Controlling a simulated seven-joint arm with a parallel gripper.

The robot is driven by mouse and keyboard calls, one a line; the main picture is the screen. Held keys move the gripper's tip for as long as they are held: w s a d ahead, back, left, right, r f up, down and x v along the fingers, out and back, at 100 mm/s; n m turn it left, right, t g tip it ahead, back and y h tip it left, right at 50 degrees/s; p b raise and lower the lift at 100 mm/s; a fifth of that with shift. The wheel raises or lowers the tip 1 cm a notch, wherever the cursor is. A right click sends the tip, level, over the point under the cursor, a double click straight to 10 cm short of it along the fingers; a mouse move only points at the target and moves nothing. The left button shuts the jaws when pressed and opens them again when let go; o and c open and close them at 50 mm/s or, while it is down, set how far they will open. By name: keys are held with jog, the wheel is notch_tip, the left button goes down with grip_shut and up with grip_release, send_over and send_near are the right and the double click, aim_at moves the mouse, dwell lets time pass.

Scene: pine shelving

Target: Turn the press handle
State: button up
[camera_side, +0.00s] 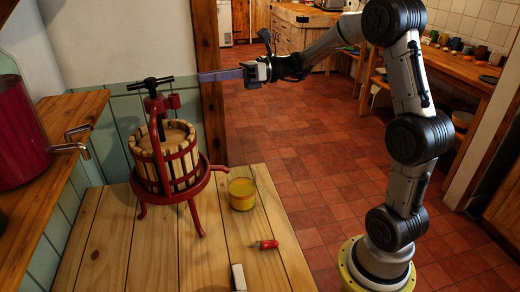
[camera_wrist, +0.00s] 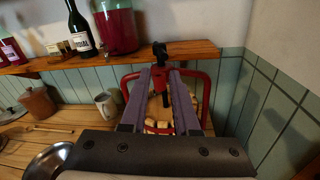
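The press handle (camera_side: 151,83) is a black T-bar on top of a red fruit press (camera_side: 205,172) with a slatted wooden barrel, standing on the wooden table. In the wrist view the handle (camera_wrist: 160,49) shows just beyond the fingertips. My gripper (camera_side: 200,77) reaches in level from the right in the side view, at about handle height, with its tips short of the handle and not touching it. In the wrist view my gripper (camera_wrist: 161,70) has its two long purple-grey fingers apart, with nothing held between them. The barrel shows below and between the fingers, partly hidden by them.
A yellow pot (camera_side: 242,194), a small red-capped item (camera_side: 265,245) and a pale block (camera_side: 239,277) lie on the table. A mug (camera_wrist: 105,103) and a dark bottle (camera_wrist: 78,27) show in the wrist view.

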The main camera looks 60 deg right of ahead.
jog(key=s+a+r+n+g, duration=0.2)
jog(key=s+a+r+n, duration=0.1)
jog(key=s+a, duration=0.3)
jog(key=s+a+r+n+g, duration=0.2)
jog(key=s+a+n, duration=0.15)
jog(key=a, duration=0.45)
jog(key=s+a+f+n+h, duration=0.1)
jog(key=s+f+n+h, duration=0.5)
jog(key=s, duration=0.6)
jog(key=shift+s+f+n, duration=0.35)
jog(key=shift+s+f, duration=0.05)
jog(key=shift+f, duration=0.7)
jog(key=shift+o, duration=0.2)
jog(key=shift+a, duration=0.1)
